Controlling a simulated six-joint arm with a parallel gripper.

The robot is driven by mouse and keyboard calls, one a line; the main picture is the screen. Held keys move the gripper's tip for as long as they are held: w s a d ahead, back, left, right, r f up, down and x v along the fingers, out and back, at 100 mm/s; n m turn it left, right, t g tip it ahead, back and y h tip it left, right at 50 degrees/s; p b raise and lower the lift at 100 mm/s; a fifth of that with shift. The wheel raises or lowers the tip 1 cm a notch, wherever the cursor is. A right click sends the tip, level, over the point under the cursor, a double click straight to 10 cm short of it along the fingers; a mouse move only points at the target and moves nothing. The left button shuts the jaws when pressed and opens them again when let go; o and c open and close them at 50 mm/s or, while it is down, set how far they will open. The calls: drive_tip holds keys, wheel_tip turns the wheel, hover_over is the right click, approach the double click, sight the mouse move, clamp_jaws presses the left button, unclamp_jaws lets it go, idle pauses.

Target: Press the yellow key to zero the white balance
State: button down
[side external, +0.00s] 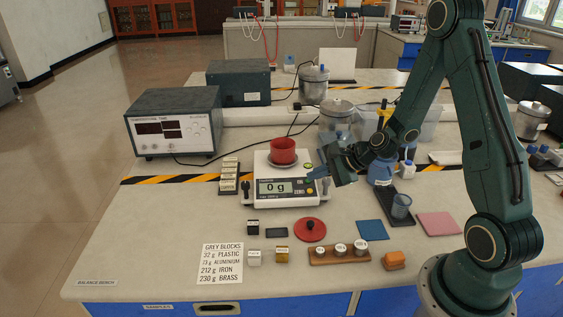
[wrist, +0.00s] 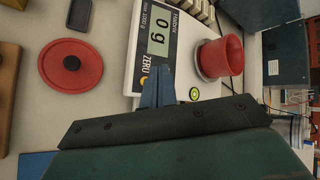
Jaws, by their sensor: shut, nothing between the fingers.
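The white balance (side external: 262,201) stands on the bench with a red cup (side external: 283,151) on its pan. Its display (side external: 272,187) reads 0 g. The yellow key (side external: 301,190), beside the display and marked ZERO, also shows in the wrist view (wrist: 144,70), partly hidden by my fingers. My gripper (side external: 315,175) is shut and empty, its blue fingertips over the right front of the balance. In the wrist view my gripper (wrist: 158,75) overlaps the key's edge. I cannot tell whether it touches the key.
A red round lid (side external: 310,229) with a dark knob and a wooden block of weights (side external: 338,252) lie in front of the balance. Labelled blocks (side external: 229,175) stand left of it.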

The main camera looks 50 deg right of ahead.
drive_tip(key=shift+s+a+r, duration=0.15)
drive_tip(key=shift+r, duration=0.8)
drive_tip(key=s+a+r+n+g, duration=0.2)
drive_tip(key=s+a+r+n, duration=0.1)
drive_tip(key=a+r+n, duration=0.35)
drive_tip(key=s+a+r+n+g+h, duration=0.1)
drive_tip(key=s+a+r+n, duration=0.1)
drive_tip(key=s+r+n, duration=0.4)
drive_tip(key=s+a+r+n+g+h, duration=0.1)
drive_tip(key=s+r+n, duration=0.6)
drive_tip(key=s, duration=0.8)
drive_tip(key=shift+a+r+n+h, duration=0.3)
drive_tip(key=shift+a+n+h, duration=0.2)
drive_tip(key=shift+n, duration=0.15)
drive_tip(key=shift+w, duration=0.1)
